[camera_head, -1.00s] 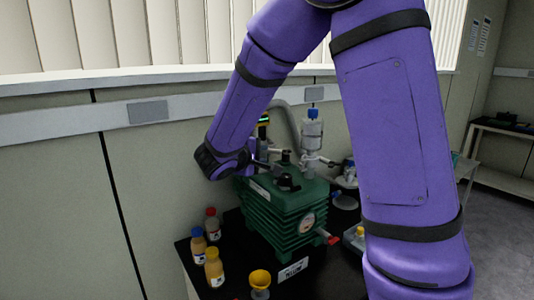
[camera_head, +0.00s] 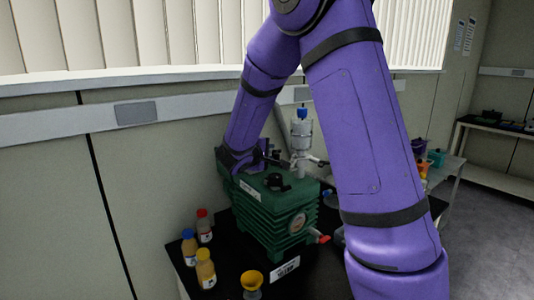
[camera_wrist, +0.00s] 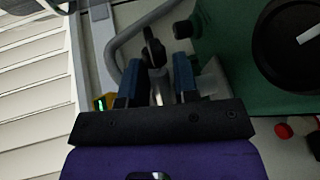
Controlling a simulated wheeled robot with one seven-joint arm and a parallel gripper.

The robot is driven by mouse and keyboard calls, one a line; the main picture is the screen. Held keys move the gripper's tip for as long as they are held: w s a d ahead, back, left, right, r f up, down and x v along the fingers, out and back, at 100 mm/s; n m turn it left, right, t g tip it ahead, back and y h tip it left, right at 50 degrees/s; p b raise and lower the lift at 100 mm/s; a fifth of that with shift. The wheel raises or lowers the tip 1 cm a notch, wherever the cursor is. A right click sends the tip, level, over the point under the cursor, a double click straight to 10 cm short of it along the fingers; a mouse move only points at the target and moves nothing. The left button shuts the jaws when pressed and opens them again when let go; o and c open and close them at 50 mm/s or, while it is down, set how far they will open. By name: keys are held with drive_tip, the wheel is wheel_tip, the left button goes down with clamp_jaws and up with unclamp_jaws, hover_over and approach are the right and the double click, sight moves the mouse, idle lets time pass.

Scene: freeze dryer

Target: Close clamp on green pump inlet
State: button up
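The green pump (camera_head: 270,215) stands on a black table top, with a black knob (camera_head: 277,182) on its top. In the wrist view the pump's green body (camera_wrist: 222,45) fills the upper right, with the knob (camera_wrist: 300,45) at the right edge. My gripper (camera_wrist: 160,72) is open, its two blue fingers apart on either side of a metal clamp with a black wing-shaped part (camera_wrist: 153,48). I cannot tell whether either finger touches it, or whether the clamp is shut. In the head view my gripper is at the pump's back left, mostly hidden by my arm.
A grey hose (camera_wrist: 125,42) curves close beside the fingers. A glass vessel with a blue cap (camera_head: 302,135) stands behind the pump. Several small bottles, one yellow-capped (camera_head: 206,268), stand left of the pump. The wall is close behind.

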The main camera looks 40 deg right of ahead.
drive_tip(key=shift+c, duration=0.2)
clamp_jaws()
drive_tip(key=shift+a, duration=0.1)
drive_tip(key=a+m+g, duration=0.1)
drive_tip(key=g, duration=0.1)
drive_tip(key=w+a+m+g+h, duration=0.1)
drive_tip(key=m+g, duration=0.2)
drive_tip(key=shift+w+a+g+h, duration=0.3)
drive_tip(key=shift+w+a+g, duration=0.1)
drive_tip(key=w+m+g, duration=0.1)
drive_tip(key=g, duration=0.1)
drive_tip(key=a+m+g, duration=0.1)
drive_tip(key=m, duration=0.1)
drive_tip(key=shift+w+a+m+g, duration=0.2)
drive_tip(key=shift+w+m+g, duration=0.1)
drive_tip(key=shift+w+g, duration=0.1)
drive_tip(key=shift+w+a+m+g+y, duration=0.2)
drive_tip(key=shift+w+m+g+y, duration=0.1)
drive_tip(key=shift+m+g, duration=0.3)
drive_tip(key=shift+w+a+m+g+y, duration=0.2)
drive_tip(key=shift+w+m+g, duration=0.15)
drive_tip(key=shift+g, duration=0.45)
